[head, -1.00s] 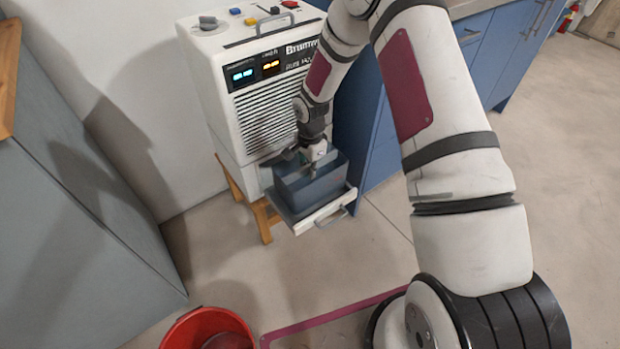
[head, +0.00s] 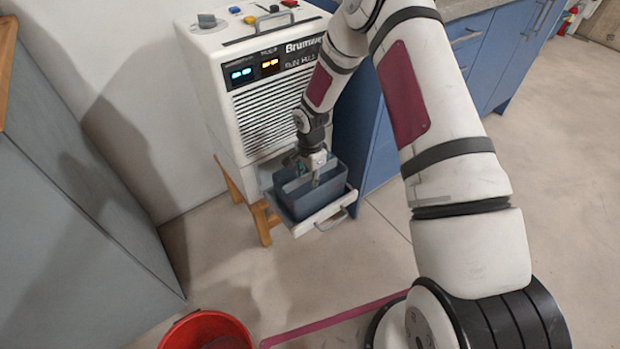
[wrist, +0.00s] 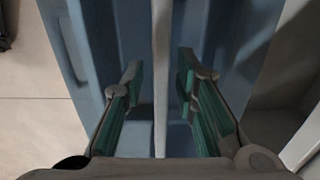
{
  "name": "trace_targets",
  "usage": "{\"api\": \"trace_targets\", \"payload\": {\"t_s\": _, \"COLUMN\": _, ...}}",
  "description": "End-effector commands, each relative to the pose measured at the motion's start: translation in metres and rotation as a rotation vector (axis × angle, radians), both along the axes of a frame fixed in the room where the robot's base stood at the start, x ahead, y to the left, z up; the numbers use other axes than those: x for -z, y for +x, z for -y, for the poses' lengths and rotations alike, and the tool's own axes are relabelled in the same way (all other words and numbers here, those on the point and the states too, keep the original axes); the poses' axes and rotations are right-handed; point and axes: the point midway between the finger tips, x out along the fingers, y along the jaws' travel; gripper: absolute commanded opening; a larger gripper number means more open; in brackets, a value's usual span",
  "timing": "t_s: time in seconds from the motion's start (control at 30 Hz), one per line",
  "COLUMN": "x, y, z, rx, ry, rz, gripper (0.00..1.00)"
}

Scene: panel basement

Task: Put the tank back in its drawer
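The blue-grey open-topped tank (head: 318,198) sits in the pulled-out drawer (head: 325,222) at the bottom of the white dehumidifier (head: 262,120). A thin handle bar (wrist: 160,70) runs over the tank and stands upright in the wrist view. My gripper (head: 316,176) is at the tank's top. In the wrist view its green-padded fingers (wrist: 158,85) are spread on either side of the bar, with gaps on both sides. The underside of the tank is hidden, so I cannot tell whether it is fully seated.
The dehumidifier stands on a wooden stand (head: 264,222). Blue cabinets (head: 380,150) are close on its right, and a grey cabinet (head: 70,240) is on the left. A red bucket (head: 200,328) is on the floor at the front. Floor in front of the drawer is clear.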

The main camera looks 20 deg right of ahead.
Motion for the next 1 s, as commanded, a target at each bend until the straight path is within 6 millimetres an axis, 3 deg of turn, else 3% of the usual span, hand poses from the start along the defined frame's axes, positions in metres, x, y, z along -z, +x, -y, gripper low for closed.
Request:
{"api": "trace_targets", "payload": {"t_s": 0.17, "x": -0.013, "y": 0.0, "z": 0.0, "rx": 0.0, "ry": 0.0, "rz": 0.002, "gripper": 0.27}}
{"api": "trace_targets", "payload": {"t_s": 0.6, "x": -0.1, "y": -0.001, "z": 0.0, "rx": 0.0, "ry": -0.001, "rz": 0.003, "gripper": 0.27}}
{"api": "trace_targets", "payload": {"t_s": 0.8, "x": -0.119, "y": -0.001, "z": 0.0, "rx": 0.0, "ry": -0.001, "rz": 0.0, "gripper": 0.27}}
{"api": "trace_targets", "payload": {"t_s": 1.0, "x": -0.123, "y": -0.001, "z": 0.0, "rx": 0.0, "ry": 0.0, "rz": 0.0, "gripper": 0.27}}
